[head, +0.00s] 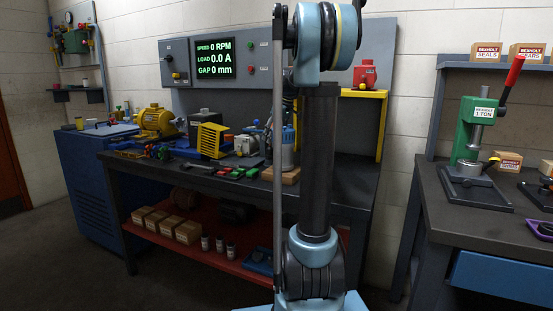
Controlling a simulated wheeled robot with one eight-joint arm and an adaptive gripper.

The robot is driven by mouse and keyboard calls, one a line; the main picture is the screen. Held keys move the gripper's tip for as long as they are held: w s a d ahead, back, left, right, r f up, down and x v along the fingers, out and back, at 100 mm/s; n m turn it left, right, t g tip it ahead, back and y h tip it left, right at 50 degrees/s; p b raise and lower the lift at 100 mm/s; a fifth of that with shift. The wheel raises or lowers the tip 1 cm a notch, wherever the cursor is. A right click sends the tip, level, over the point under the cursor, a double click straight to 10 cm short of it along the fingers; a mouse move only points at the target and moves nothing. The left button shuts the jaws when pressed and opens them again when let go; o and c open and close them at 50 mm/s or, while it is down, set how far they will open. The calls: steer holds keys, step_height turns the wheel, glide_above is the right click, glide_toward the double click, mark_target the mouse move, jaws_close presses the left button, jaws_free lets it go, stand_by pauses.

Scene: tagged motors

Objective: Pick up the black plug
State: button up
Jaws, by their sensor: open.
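I cannot single out the black plug for certain in the head view. Small dark, red and green pieces (228,171) lie along the front of the dark workbench (330,190), and one of them may be it, but they are too small to tell apart. My own blue and black arm stands upright in front of the bench and hides part of its right side. My gripper cannot be made out; the arm seems to cover it.
A yellow motor (155,121), a yellow cage (208,139) and a blue-grey cylinder on a wooden base (288,150) stand on the bench. A control panel (214,62) is behind. A red lower shelf (200,250) holds boxes. A green press (473,130) stands on the right bench.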

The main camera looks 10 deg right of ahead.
mark_target(269, 148)
steer(key=shift+x, duration=3.7)
steer(key=shift+d, duration=0.25)
steer(key=c, duration=1.1)
